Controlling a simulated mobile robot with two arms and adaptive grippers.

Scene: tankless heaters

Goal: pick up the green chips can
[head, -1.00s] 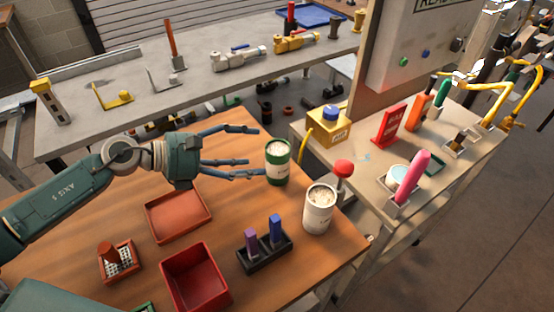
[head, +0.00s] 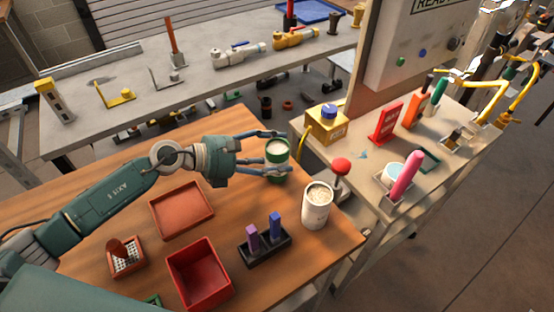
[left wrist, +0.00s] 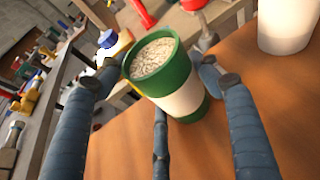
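The green chips can (head: 277,160), with a white label and pale contents at its open top, stands upright near the far edge of the wooden table. My left gripper (head: 286,152) is around it, with fingers on both sides. In the left wrist view the can (left wrist: 166,82) sits between the spread fingers (left wrist: 158,72), with a gap at the left finger. The right finger is close to the can; whether it touches is unclear. A third finger is below, in front of the can. My right gripper is out of view.
A white can (head: 317,205) stands close by at the right. A black holder (head: 265,252) with purple and blue pieces, a red bin (head: 200,275) and a red tray (head: 181,210) are nearer. A red-topped post (head: 341,168) stands at the side bench's edge.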

